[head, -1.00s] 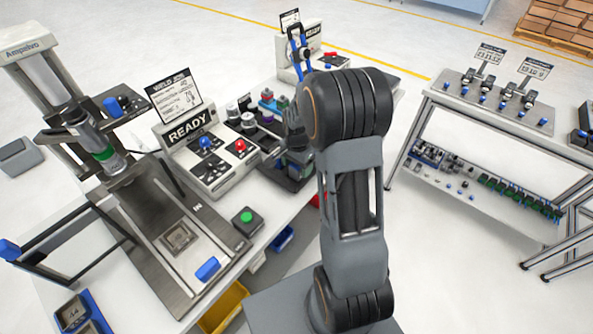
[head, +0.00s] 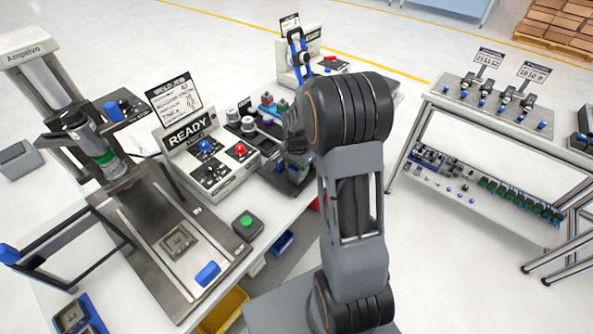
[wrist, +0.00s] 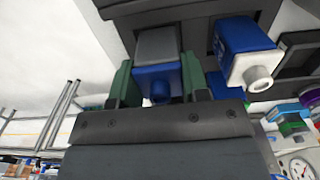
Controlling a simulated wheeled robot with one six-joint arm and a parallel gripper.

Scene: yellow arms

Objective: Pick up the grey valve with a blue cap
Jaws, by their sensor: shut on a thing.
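The grey valve with a blue cap (wrist: 158,78) is in the wrist view, a grey block with its blue part toward the camera. My gripper (wrist: 158,85) has one green finger on each side of it and is shut on it. Beside it on the right is another blue piece (wrist: 245,40) with a white round nozzle, apart from the fingers. In the head view my gripper is mostly hidden behind my arm, near the dark rack at the back of the bench. The valve cannot be made out there.
A control box with a READY sign (head: 190,134) and a green button box (head: 247,225) stand on the bench left of my arm. A press (head: 85,140) is at the far left. A separate table with several valves (head: 500,105) is at the right, with open floor between.

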